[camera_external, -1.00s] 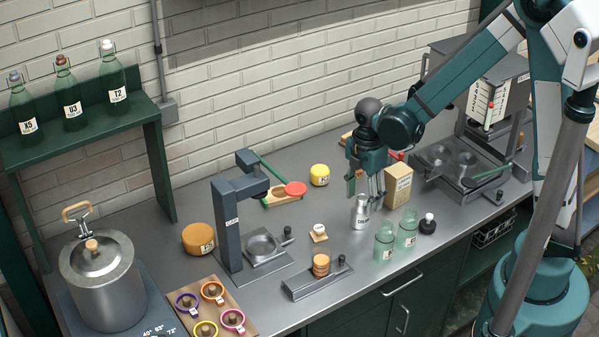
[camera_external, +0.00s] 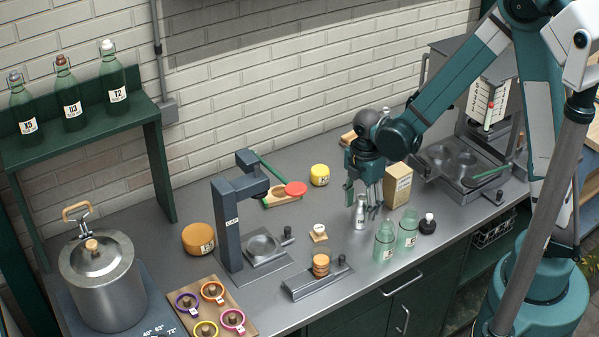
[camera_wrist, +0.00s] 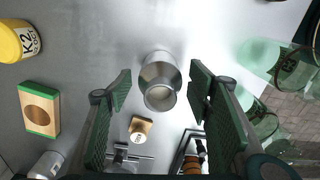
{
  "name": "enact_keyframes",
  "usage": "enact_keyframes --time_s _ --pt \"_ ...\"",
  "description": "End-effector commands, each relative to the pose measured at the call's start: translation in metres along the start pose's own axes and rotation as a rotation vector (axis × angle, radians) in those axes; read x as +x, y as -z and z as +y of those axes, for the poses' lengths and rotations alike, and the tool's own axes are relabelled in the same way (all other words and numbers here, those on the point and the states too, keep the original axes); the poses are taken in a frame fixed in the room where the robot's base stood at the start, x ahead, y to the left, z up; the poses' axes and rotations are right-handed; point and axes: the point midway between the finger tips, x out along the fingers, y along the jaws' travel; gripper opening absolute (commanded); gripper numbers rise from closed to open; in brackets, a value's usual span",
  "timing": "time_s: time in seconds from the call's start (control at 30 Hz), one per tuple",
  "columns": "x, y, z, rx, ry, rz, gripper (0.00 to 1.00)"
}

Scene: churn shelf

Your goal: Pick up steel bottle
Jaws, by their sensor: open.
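The steel bottle (camera_external: 360,216) stands upright on the steel counter, partly hidden by my fingers in the external view. In the wrist view the bottle (camera_wrist: 158,78) is seen from above, its round open mouth toward the camera. My gripper (camera_external: 362,205) is open around the top of the bottle. In the wrist view the green-padded fingers of my gripper (camera_wrist: 161,85) stand to the left and right of the bottle, with a visible gap on each side.
Two green glass bottles (camera_external: 385,242) stand close in front and right. A cardboard carton (camera_external: 398,186) is just behind right. A black stoppered item (camera_external: 428,225) stands farther right. A small wooden block with a white top (camera_external: 319,233) lies left. Bare counter (camera_external: 335,207) separates it from the bottle.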

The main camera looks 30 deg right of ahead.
Motion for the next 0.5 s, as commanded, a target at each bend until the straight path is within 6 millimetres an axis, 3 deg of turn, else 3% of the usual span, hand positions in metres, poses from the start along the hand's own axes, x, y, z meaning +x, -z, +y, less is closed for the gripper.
enact_keyframes --time_s 0.2,0.5 --pt "0.019 0.001 0.000 0.000 0.000 0.000 0.51" --pt "0.026 0.001 0.000 0.000 0.000 0.000 0.51"
